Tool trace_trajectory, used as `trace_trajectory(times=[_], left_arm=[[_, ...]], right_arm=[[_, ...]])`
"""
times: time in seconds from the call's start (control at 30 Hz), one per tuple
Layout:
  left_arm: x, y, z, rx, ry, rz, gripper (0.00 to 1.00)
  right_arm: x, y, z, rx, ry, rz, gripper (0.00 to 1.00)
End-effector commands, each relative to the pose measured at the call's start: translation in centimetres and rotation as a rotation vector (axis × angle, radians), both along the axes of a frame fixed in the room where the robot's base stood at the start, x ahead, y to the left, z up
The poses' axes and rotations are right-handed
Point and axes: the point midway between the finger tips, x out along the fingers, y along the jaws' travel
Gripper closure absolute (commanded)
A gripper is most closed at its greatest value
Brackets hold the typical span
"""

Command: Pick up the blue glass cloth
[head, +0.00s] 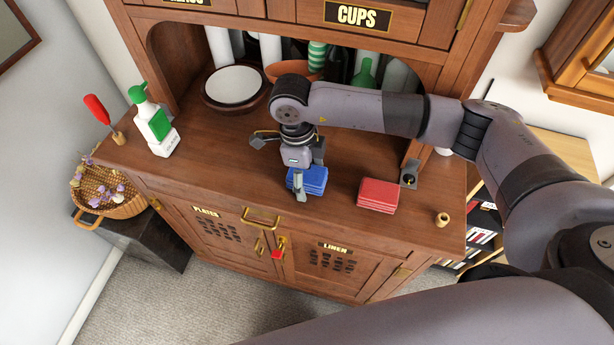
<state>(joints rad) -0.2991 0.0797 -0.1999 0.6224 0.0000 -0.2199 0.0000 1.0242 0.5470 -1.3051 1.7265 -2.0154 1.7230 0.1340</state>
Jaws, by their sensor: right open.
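The blue glass cloth (314,181) lies folded on the wooden top of the cabinet, near its front edge. My right gripper (301,193) comes down over the left part of the cloth, pointing downward. It is open, and one finger shows in front of the cloth's front left side. The gripper hides part of the cloth, and I cannot tell whether the fingers touch it. My left gripper is not in the head view.
A folded red cloth (378,195) lies to the right of the blue one. A white and green spray bottle (155,130) stands at the left. A plate (234,86) and a terracotta bowl (290,70) are behind, under the upper cupboard. A small wooden knob-like piece (442,219) is at the right.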

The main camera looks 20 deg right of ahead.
Motion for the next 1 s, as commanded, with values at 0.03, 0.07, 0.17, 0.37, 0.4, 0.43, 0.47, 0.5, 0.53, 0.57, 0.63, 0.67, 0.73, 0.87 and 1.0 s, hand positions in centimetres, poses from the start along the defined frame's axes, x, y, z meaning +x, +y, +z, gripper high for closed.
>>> trace_trajectory(times=[0.03,0.07,0.17,0.37,0.4,0.43,0.47,0.5,0.53,0.57,0.63,0.67,0.73,0.87,1.0], left_arm=[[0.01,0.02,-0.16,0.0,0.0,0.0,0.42],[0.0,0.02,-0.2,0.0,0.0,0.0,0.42],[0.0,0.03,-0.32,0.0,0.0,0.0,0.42],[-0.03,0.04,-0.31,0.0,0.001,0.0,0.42],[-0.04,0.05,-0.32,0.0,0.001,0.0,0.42],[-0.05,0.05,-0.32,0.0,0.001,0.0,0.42],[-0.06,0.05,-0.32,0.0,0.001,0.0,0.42],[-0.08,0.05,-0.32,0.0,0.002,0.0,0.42],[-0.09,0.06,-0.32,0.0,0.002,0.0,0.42],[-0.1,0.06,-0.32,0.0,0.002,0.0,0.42],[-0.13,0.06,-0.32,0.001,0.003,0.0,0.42],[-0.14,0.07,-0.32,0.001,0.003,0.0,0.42],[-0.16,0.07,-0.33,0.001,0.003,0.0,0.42],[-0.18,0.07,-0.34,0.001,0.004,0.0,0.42],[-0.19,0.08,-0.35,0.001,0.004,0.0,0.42]], right_arm=[[0.0,-0.02,-0.11,0.0,0.0,0.0,0.31],[0.01,-0.01,-0.13,0.0,0.0,0.0,0.31],[0.0,-0.02,-0.18,0.0,0.0,0.0,0.31],[0.0,-0.01,-0.14,0.0,0.0,0.0,0.31],[0.0,-0.01,-0.14,0.0,0.0,0.0,0.31],[0.0,-0.02,-0.14,0.0,0.0,0.0,0.31],[0.0,-0.01,-0.14,0.0,0.0,0.0,0.31],[0.0,-0.01,-0.14,0.0,0.0,0.0,0.33],[0.0,-0.01,-0.14,0.0,0.0,0.0,0.35],[0.0,-0.01,-0.14,0.0,0.0,0.0,0.38],[0.0,-0.01,-0.14,0.0,0.0,0.0,0.42],[0.0,-0.01,-0.14,0.0,0.0,0.0,0.44],[0.0,-0.01,-0.14,0.0,0.0,0.0,0.49],[-0.05,0.0,-0.18,0.0,0.001,0.001,0.57],[-0.12,0.02,-0.25,0.0,0.004,0.002,0.67]])
